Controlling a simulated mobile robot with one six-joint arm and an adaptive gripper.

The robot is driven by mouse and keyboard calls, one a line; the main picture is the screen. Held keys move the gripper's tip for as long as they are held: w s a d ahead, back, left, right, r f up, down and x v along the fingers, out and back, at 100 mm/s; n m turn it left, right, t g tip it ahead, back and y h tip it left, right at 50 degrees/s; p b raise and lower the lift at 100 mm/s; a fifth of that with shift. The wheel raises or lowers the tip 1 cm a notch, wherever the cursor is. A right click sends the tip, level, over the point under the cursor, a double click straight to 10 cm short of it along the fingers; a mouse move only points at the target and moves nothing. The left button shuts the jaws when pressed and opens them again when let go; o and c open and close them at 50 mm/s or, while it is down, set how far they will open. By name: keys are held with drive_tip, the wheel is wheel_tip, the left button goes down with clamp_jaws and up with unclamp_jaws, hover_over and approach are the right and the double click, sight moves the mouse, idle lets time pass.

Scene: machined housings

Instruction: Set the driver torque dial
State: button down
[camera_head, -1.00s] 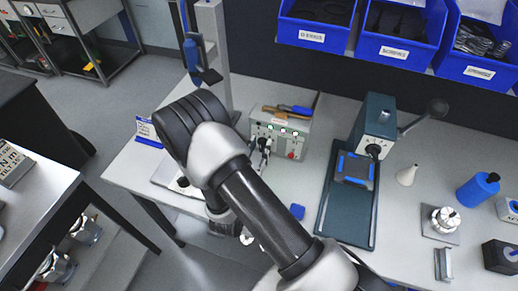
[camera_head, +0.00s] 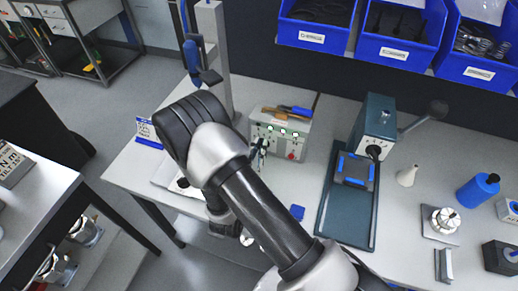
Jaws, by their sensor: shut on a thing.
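The blue and black driver (camera_head: 192,58) hangs upright beside a grey post behind the bench's left part.
A dark green press (camera_head: 372,135) stands to the right. Blue bins (camera_head: 398,52) hang above. A blue-and-white sign (camera_head: 147,131) stands at the left bench edge.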

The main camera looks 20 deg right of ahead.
drive_tip(key=shift+s+d+f+m+b, duration=0.15)
drive_tip(key=shift+m+b, duration=0.55)
drive_tip(key=shift+m, duration=0.7)
drive_tip(key=shift+s+d+m+b, duration=0.2)
drive_tip(key=shift+m+b, duration=0.5)
drive_tip(key=shift+m, duration=0.7)
drive_tip(key=shift+d, duration=0.1)
drive_tip(key=c, duration=1.7)
unclamp_jaws()
drive_tip(key=shift+o, duration=0.2)
drive_tip(key=v, duration=1.2)
